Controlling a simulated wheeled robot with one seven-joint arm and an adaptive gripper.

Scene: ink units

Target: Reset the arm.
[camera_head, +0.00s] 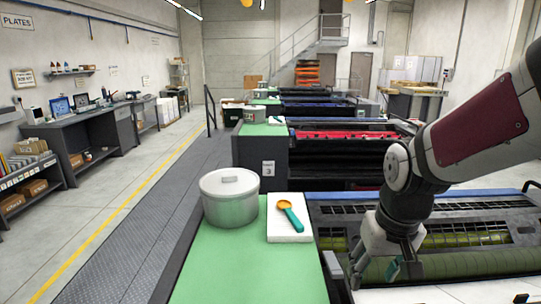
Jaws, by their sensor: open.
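My gripper (378,277) hangs at the lower right on the end of my arm, pointing down in front of the printing machine. Its fingers are apart and nothing shows between them. It is to the right of the green-topped counter and clear of the things on it. A grey lidded pot (230,200) stands upright on the counter. A spoon or scoop with an orange bowl and teal handle (290,215) lies on a white board (289,232) to the right of the pot.
The green counter (250,277) is bare in front of the pot and board. The printing machine (470,240) with olive rollers lies right of it, under my arm. A grey walkway (130,255) runs along the left. Workbenches (90,133) line the left wall.

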